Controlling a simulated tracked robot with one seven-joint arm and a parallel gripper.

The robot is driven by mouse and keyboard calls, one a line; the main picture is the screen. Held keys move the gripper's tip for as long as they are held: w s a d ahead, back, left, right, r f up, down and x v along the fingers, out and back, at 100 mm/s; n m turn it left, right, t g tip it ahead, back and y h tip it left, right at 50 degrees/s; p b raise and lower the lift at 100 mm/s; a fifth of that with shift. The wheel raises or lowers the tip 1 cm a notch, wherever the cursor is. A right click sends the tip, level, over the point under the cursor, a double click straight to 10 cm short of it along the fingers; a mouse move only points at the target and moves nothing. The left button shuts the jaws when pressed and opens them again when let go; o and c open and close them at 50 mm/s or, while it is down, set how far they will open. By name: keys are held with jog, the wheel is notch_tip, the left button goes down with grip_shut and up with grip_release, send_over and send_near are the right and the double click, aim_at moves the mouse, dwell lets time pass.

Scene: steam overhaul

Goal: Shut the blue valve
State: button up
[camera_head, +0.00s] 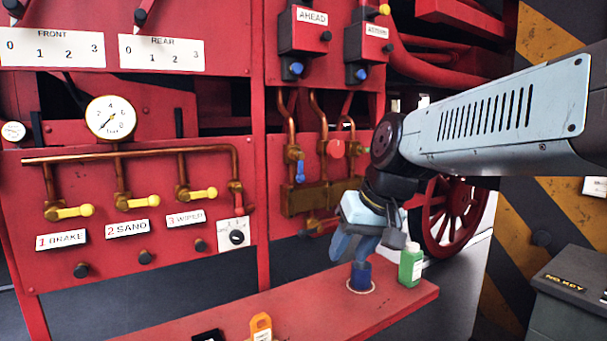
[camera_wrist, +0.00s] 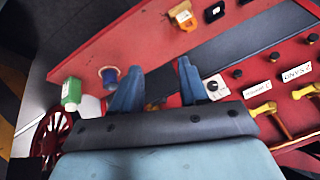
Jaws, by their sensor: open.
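The blue valve handle (camera_head: 300,171) hangs pointing down on the left copper pipe of the middle red panel, above a brass manifold (camera_head: 315,197). The valve is not visible in the wrist view. My gripper (camera_head: 352,250) is right of and below the valve, pointing down over the red shelf. In the wrist view my gripper (camera_wrist: 158,70) has its two blue fingers spread apart, with nothing between them. It is clear of the valve.
A dark blue cup (camera_head: 360,277) and a green bottle (camera_head: 411,265) stand on the red shelf (camera_head: 300,300) close to my gripper. An orange object (camera_head: 261,326) is nearer.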

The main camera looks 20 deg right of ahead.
jog(key=w+r+y, duration=0.1)
jog(key=w, duration=0.2)
jog(key=w+r+y, duration=0.1)
jog(key=w, duration=0.2)
jog(key=w+d+r+m+y, duration=0.1)
jog(key=w+r, duration=0.1)
jog(key=w, duration=0.1)
jog(key=shift+d+r+y, duration=0.1)
jog(key=shift+y, duration=0.2)
jog(key=c, duration=0.7)
jog(key=w+d, duration=0.1)
jog(key=w, duration=0.1)
jog(key=w+r+y, duration=0.1)
jog(key=w, duration=0.1)
jog(key=w+d+r+t+y, duration=0.1)
jog(key=w, duration=0.1)
jog(key=shift+w+d+r+m, duration=0.1)
jog(key=shift+d+r+m, duration=0.1)
jog(key=shift+d+m, duration=0.1)
grip_shut()
jog(key=w+d+r+t+y, duration=0.1)
jog(key=w+d+r+t, duration=0.1)
jog(key=w+d, duration=0.3)
jog(key=w+d+r+m+t+y, duration=0.1)
jog(key=w+d+r+t, duration=0.1)
jog(key=w+d, duration=0.4)
jog(key=shift+w+r+t, duration=0.3)
jog(key=shift+w, duration=0.75)
